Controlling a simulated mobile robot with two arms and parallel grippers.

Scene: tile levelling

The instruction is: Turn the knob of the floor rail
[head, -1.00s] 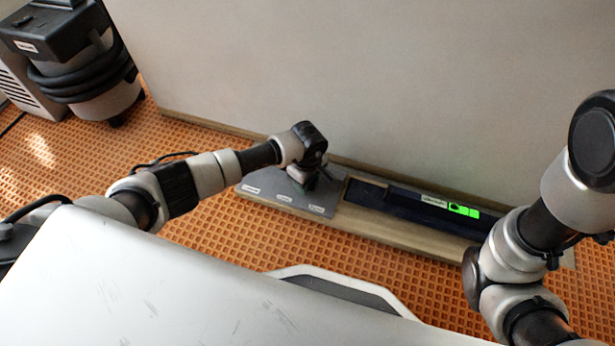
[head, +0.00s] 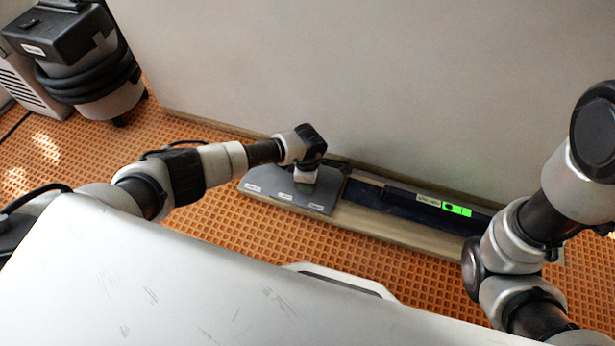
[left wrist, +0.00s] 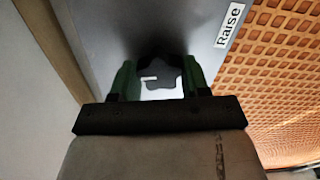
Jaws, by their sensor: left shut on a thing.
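The floor rail (head: 400,232) is a wooden board along the foot of the wall, with a grey metal plate (head: 322,197) at its left end. The knob (left wrist: 160,75) is dark and lobed, with a small white mark, and sits on the plate in the left wrist view. My left gripper (left wrist: 160,80) is shut on the knob, one green finger on each side of it. In the head view my left gripper (head: 305,178) hides the knob. My right arm is at the right edge; its gripper is out of the picture.
A dark level with a bright green display (head: 457,210) lies on the board right of the plate. The plate bears several white labels, one reading "Raise" (left wrist: 230,25). A black and grey machine (head: 75,60) stands at the upper left. Orange gridded floor (head: 225,222) is clear before the rail.

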